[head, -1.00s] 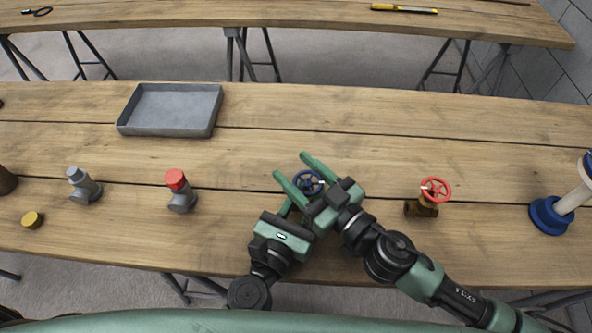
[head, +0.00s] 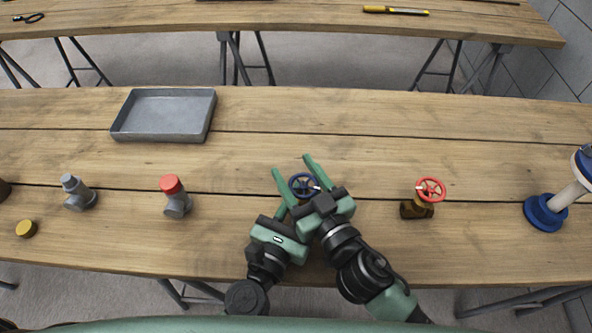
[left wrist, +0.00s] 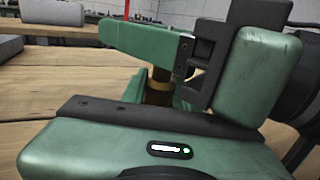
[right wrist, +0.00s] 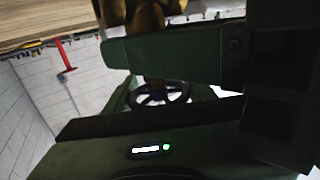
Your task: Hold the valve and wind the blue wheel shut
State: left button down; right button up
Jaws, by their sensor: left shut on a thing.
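The blue wheel (head: 304,184) sits on top of a brass valve near the middle of the table. The valve is mostly hidden in the head view; its brass body (left wrist: 158,88) shows between my left gripper's fingers in the left wrist view. My left gripper (head: 283,212) is low at the near side and shut on the valve body. My right gripper (head: 293,164) is above it, its two spread fingers on either side of the blue wheel. The wheel (right wrist: 160,92) lies between those fingers in the right wrist view; contact with the rim is unclear.
A valve with a red wheel (head: 431,190) stands to the right, with a blue-flanged white part (head: 545,211) farther right. A red-capped fitting (head: 174,196), grey fitting (head: 77,193) and yellow cap (head: 26,228) are left. A grey tray (head: 163,115) is behind. The table between is clear.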

jog(key=shift+o, duration=1.4)
jog(key=shift+r, duration=0.1)
jog(key=shift+s, duration=0.1)
jog(key=v, duration=1.2)
